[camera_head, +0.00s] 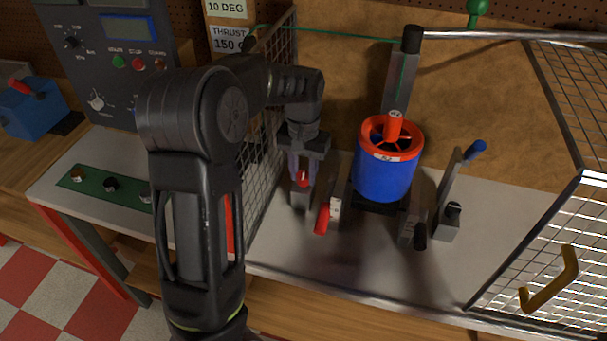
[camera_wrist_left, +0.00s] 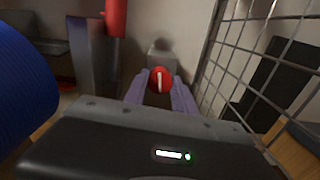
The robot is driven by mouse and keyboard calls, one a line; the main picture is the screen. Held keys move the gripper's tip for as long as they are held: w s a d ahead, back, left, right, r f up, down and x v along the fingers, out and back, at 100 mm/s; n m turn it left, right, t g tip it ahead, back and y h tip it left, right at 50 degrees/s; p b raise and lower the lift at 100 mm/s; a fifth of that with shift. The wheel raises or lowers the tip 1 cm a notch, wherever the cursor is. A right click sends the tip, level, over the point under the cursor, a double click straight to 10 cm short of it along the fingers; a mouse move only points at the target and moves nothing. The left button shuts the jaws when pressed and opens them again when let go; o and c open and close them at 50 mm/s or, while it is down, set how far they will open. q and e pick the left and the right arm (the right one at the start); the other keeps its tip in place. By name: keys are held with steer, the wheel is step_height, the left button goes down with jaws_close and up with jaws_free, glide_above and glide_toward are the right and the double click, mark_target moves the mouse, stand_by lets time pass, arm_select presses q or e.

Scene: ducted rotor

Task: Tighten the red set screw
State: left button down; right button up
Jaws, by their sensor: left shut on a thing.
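The red set screw (camera_head: 303,178) sits on a small grey block (camera_head: 300,196) to the left of the ducted rotor. My left gripper (camera_head: 302,176) reaches down from above and is shut on the screw's red head. In the left wrist view, the red head (camera_wrist_left: 160,80) with a pale slot line shows between the two fingertips, in front of the grey block (camera_wrist_left: 162,58). The ducted rotor (camera_head: 384,172) has a blue body and a red-orange ring on top, and stands on a dark base. My right gripper is not in view.
A red-handled lever (camera_head: 323,218) stands between gripper and rotor. A blue-tipped lever (camera_head: 474,151) is right of the rotor. Wire mesh (camera_head: 262,150) runs close beside my left arm. An open mesh door with a yellow handle (camera_head: 549,283) is at the right. A control panel (camera_head: 112,60) stands back left.

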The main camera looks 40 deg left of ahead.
mark_target(303, 175)
arm_select(q)
steer(key=shift+m, duration=1.1)
steer(key=c, duration=1)
jaws_free()
steer(key=shift+c, duration=0.2)
step_height(303, 175, up, 8)
steer(key=shift+f+b, duration=0.1)
steer(key=shift+b, duration=0.7)
